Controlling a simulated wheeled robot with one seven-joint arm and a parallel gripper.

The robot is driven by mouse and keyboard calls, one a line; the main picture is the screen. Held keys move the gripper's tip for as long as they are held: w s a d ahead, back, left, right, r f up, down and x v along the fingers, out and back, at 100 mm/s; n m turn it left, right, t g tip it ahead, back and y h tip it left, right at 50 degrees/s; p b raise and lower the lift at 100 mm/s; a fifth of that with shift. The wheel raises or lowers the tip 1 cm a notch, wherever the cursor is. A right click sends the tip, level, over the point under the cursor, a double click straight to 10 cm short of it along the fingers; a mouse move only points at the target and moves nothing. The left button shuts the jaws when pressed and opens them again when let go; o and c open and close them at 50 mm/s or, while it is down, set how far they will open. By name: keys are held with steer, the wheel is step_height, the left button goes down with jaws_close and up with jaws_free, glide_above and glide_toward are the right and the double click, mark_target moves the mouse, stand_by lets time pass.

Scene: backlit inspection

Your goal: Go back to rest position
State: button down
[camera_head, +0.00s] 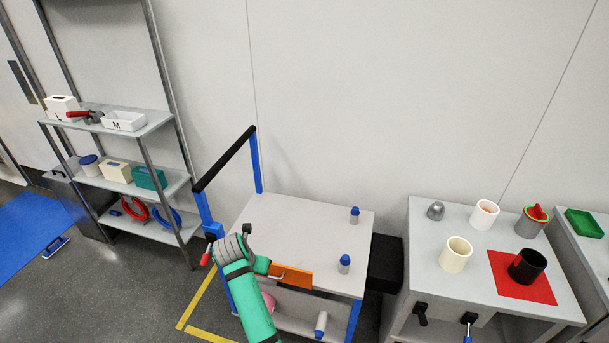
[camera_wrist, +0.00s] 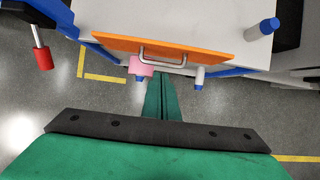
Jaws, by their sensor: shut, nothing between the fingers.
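My gripper (camera_head: 264,266) is at the front edge of the white cart (camera_head: 300,222), beside the left end of the orange panel (camera_head: 291,276). In the wrist view its green fingers (camera_wrist: 163,80) are together with nothing between them. They point at the orange panel and its metal handle (camera_wrist: 163,55), and their tips appear just below the handle. I cannot tell whether they touch it. My green forearm comes up from the bottom of the head view and hides part of the cart's lower left.
Two blue-capped bottles (camera_head: 344,264) stand on the cart top. A black bar on blue posts (camera_head: 224,160) rises at its left. A pink object (camera_wrist: 141,67) is below. Shelves (camera_head: 150,122) stand left; a bench with cups (camera_head: 448,218) stands right.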

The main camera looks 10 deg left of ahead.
steer(key=s+d+f+m+t+y, duration=0.1)
steer(key=s+d+f+m+y, duration=0.15)
steer(key=s+f+m, duration=0.65)
steer(key=s+d+f+m+t+y, duration=0.1)
steer(key=s+d+f+m+t, duration=0.3)
steer(key=s+m, duration=0.55)
steer(key=s+d+r+m+t+h, duration=0.1)
steer(key=s+d+r+m, duration=0.4)
steer(key=s, duration=0.4)
steer(key=s+d+r+m+t+h, duration=0.1)
steer(key=s+d+r+m+t, duration=0.1)
steer(key=s+d+r+m, duration=0.4)
steer(key=s+d+r+m+t+h, duration=0.1)
steer(key=s+d+r+m+t, duration=0.1)
steer(key=s+d+r+m, duration=0.3)
steer(key=s+d+r, duration=0.3)
steer(key=s+r, duration=0.1)
steer(key=s, duration=0.2)
steer(key=shift+s+r+m, duration=0.3)
steer(key=shift+s+m, duration=0.05)
steer(key=shift+s, duration=0.05)
